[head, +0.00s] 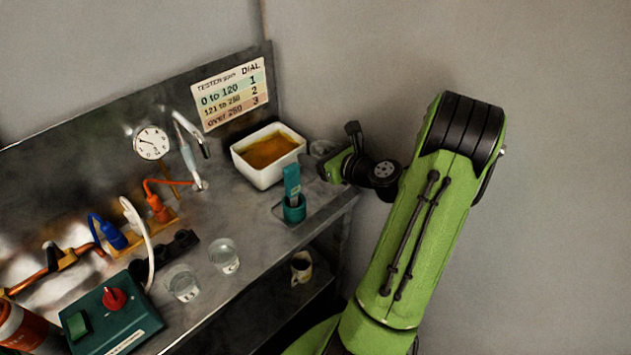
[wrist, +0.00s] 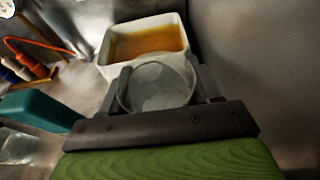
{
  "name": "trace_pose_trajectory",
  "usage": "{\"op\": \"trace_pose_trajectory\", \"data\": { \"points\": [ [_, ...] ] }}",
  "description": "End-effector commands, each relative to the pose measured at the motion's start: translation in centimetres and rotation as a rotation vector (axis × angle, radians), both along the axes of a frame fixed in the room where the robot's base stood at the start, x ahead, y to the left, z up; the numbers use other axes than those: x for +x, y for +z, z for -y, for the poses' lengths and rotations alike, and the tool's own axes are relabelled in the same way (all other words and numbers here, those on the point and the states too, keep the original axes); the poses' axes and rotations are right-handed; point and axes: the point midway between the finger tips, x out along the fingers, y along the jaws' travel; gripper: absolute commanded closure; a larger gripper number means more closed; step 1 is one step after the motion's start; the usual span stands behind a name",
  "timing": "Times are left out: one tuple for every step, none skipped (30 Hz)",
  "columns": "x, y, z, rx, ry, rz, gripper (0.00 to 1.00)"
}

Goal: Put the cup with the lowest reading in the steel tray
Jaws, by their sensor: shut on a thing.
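My gripper (head: 325,162) is shut on a clear glass cup (wrist: 158,88), with one finger on each side of it in the wrist view. In the head view this cup (head: 320,148) is small and partly hidden by my gripper, right of the white tub. Two more clear cups, a nearer one (head: 183,284) and a farther one (head: 224,257), stand on the bench near its front edge. A teal tester (head: 292,183) stands upright in a teal holder (head: 293,211). I cannot make out a steel tray for certain, nor any reading on a cup.
A white tub (head: 259,175) of amber liquid stands at the back right. A chart (head: 230,92) gives dial numbers for tester ranges. A gauge (head: 152,142), a tap (head: 188,150), hoses and a teal control box (head: 112,318) fill the left. A mug (head: 301,267) is on the lower shelf.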

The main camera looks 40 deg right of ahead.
Motion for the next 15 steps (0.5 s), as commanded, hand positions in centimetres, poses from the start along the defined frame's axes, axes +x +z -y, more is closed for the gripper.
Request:
{"op": "trace_pose_trajectory", "data": {
  "points": [
    [0.0, -2.0, 0.0, 0.006, -0.001, -0.001, 0.70],
    [0.0, -2.6, 0.0, 0.005, -0.001, -0.001, 0.70],
    [0.0, -3.3, 0.0, 0.005, -0.001, -0.001, 0.70],
    [0.0, -3.7, 0.0, 0.003, -0.002, 0.000, 0.70],
    [0.0, -4.0, 0.0, 0.003, -0.001, 0.000, 0.70],
    [0.0, -4.3, 0.0, 0.003, -0.001, 0.000, 0.70],
    [0.0, -4.7, 0.0, 0.003, -0.001, 0.000, 0.70],
    [0.0, -5.1, 0.0, 0.002, -0.001, 0.000, 0.70],
    [0.0, -5.7, 0.0, 0.003, 0.000, -0.001, 0.70],
    [0.0, -6.3, 0.0, 0.004, 0.000, -0.001, 0.70],
    [0.0, -6.9, 0.0, 0.004, 0.000, -0.001, 0.70],
    [0.0, -7.5, 0.0, 0.004, -0.001, 0.000, 0.70],
    [0.0, -7.9, 0.0, 0.004, -0.001, 0.000, 0.70],
    [0.0, -8.0, 0.0, 0.002, -0.001, 0.000, 0.70],
    [0.0, -7.9, 0.0, 0.000, 0.000, 0.001, 0.70]
  ]
}}
